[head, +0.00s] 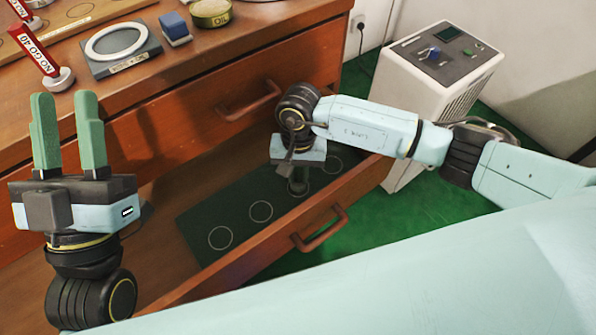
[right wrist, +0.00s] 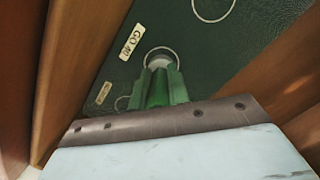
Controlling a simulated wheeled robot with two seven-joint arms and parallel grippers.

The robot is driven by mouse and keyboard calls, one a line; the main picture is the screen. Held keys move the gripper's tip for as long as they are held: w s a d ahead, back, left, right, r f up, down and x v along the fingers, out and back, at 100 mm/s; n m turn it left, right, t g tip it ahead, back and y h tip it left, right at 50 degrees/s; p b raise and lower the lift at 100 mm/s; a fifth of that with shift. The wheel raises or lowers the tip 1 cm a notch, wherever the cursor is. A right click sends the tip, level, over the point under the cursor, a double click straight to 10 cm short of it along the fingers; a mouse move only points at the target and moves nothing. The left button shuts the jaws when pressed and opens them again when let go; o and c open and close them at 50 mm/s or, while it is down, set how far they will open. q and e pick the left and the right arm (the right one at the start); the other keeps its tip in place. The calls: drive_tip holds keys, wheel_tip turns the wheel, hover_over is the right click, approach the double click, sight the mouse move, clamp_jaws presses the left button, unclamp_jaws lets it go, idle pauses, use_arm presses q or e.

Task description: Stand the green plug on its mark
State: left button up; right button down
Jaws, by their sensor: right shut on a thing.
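My right gripper (head: 298,190) reaches down into the open drawer and is shut on the green plug. In the right wrist view the gripper (right wrist: 162,80) has its fingers around the green plug (right wrist: 157,88), whose grey end (right wrist: 160,61) points down to the mat. That end lies within or just over a white ring mark (right wrist: 161,49) beside a "GO 40" label (right wrist: 131,42). I cannot tell whether it touches the mat. In the head view the plug is mostly hidden by the gripper. My left gripper (head: 66,98) is open and empty, in front of the cabinet at left.
The drawer's dark green mat (head: 240,188) has several ring marks. The drawer's wooden walls stand close around my right gripper. On the top are a red "NO GO 40" plug (head: 38,47), a ring on a plate (head: 122,59), a blue block (head: 175,28) and a tin (head: 211,14). A white machine (head: 425,90) stands at right.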

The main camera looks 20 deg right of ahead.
use_arm(q)
drive_tip(key=shift+f, duration=0.2)
use_arm(e)
drive_tip(key=shift+f, duration=0.15)
drive_tip(key=c, duration=1.3)
unclamp_jaws()
drive_tip(key=shift+o, duration=0.2)
drive_tip(key=shift+f, duration=0.1)
use_arm(q)
drive_tip(key=shift+s+r, duration=0.1)
